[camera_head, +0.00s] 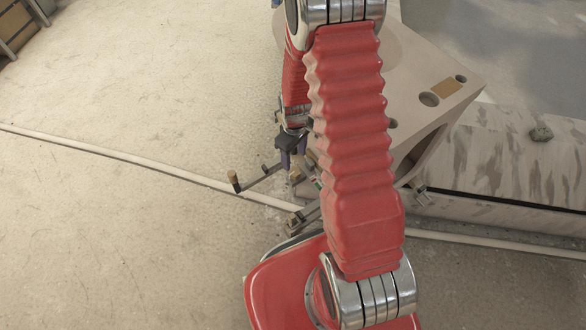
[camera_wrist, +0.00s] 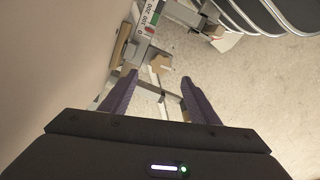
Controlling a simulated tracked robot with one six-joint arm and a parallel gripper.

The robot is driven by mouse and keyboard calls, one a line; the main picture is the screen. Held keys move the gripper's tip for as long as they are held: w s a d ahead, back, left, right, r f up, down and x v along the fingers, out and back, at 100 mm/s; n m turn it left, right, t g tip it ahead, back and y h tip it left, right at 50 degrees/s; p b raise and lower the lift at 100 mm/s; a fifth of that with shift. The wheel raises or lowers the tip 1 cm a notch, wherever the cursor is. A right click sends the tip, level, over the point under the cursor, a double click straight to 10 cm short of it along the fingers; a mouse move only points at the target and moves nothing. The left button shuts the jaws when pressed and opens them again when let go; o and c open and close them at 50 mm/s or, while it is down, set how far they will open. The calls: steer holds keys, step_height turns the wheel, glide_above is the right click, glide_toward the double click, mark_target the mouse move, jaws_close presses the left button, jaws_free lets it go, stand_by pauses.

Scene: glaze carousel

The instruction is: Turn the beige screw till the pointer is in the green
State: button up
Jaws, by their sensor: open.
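The beige screw (camera_wrist: 160,64) has a star-shaped head and shows in the wrist view just beyond my fingertips, roughly midway between them. My gripper (camera_wrist: 158,80) is open, with one purple finger on each side and nothing held. In the head view my gripper (camera_head: 292,160) hangs over a small metal frame, partly behind my red arm; a small beige part shows just below the fingers. I cannot make out the pointer.
A beige block-like stand (camera_head: 440,75) with round holes is right of my gripper in the head view. A pipe (camera_head: 120,158) runs along the floor. Open floor lies at left.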

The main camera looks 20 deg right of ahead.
mark_target(294, 171)
steer(key=shift+f, duration=4.25)
